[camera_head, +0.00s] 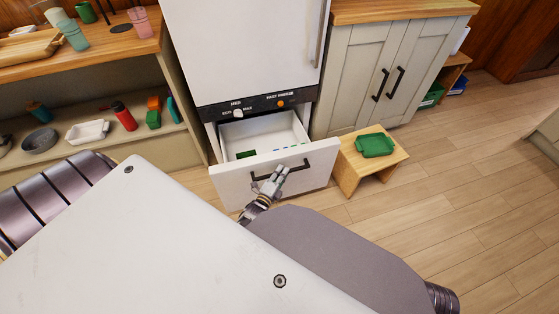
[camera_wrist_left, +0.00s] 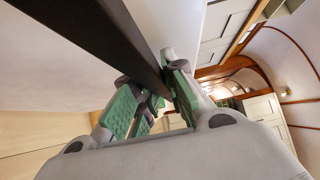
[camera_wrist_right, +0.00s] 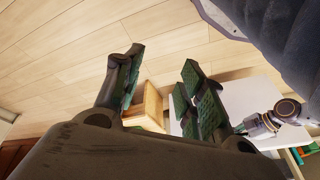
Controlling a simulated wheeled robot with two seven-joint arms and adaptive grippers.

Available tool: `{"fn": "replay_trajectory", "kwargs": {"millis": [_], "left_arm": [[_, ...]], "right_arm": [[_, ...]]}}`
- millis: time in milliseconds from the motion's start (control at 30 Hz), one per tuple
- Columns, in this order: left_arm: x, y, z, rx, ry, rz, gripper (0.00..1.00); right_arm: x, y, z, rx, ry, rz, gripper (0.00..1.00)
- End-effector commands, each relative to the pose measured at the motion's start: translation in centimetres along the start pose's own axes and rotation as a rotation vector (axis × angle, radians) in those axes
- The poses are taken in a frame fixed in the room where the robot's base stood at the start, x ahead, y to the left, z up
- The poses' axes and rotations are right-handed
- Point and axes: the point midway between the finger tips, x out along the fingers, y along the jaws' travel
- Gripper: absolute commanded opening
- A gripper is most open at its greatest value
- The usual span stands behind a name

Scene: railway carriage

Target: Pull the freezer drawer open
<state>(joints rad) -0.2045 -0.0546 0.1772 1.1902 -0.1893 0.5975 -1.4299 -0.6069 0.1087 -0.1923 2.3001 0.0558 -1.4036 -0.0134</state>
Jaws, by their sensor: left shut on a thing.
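The freezer drawer (camera_head: 312,169) at the bottom of the white fridge-freezer (camera_head: 240,50) stands pulled out, with its white inside showing. A green item and small blue items lie inside it. My left gripper (camera_head: 275,178) is at the drawer's dark bar handle (camera_head: 294,167), shut on it. In the left wrist view the black handle (camera_wrist_left: 125,40) runs between the green-padded fingers (camera_wrist_left: 150,95). My right gripper (camera_wrist_right: 158,85) is open and empty in the right wrist view, over the wooden floor; I cannot make it out in the head view.
A small wooden stool (camera_head: 350,165) with a green tray (camera_head: 374,145) stands just right of the drawer. A shelf unit (camera_head: 60,75) with several items is at left, and a grey cupboard (camera_head: 370,70) at right. Floor (camera_head: 450,190) at right is clear.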

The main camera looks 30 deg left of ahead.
Motion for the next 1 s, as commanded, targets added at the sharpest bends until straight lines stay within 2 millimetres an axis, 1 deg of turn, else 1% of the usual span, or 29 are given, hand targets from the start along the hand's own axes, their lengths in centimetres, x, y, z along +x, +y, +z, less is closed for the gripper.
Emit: {"fn": "replay_trajectory", "kwargs": {"millis": [100, 233, 433, 700, 733, 800, 900, 1000], "left_arm": [[-1.0, -0.1, -0.9, -0.002, -0.001, 0.002, 0.0], [-1.6, 0.0, -1.4, 0.001, -0.001, 0.003, 0.0], [-1.9, 0.1, -1.8, 0.002, -0.001, 0.002, 0.0], [-1.9, 0.1, -1.8, 0.002, -0.001, 0.002, 0.0], [-1.9, 0.1, -1.8, 0.002, -0.001, 0.002, 0.16], [-1.9, 0.1, -1.8, 0.002, -0.001, 0.002, 0.25], [-1.9, 0.1, -1.8, 0.001, -0.001, 0.001, 0.35], [-1.9, 0.0, -1.8, 0.001, -0.001, 0.0, 0.35]], "right_arm": [[0.3, 0.1, 0.2, 0.002, -0.011, 0.003, 0.4], [0.9, 0.2, 0.5, 0.003, -0.023, 0.004, 0.4], [1.4, 0.4, 0.3, 0.002, -0.024, 0.008, 0.4], [1.4, 0.4, 0.2, 0.002, -0.022, 0.008, 0.4], [1.3, 0.4, 0.2, 0.002, -0.022, 0.008, 0.4], [1.3, 0.4, 0.2, 0.002, -0.021, 0.008, 0.4], [1.2, 0.3, 0.2, 0.002, -0.02, 0.007, 0.4], [1.1, 0.3, 0.2, 0.002, -0.019, 0.007, 0.4]]}}
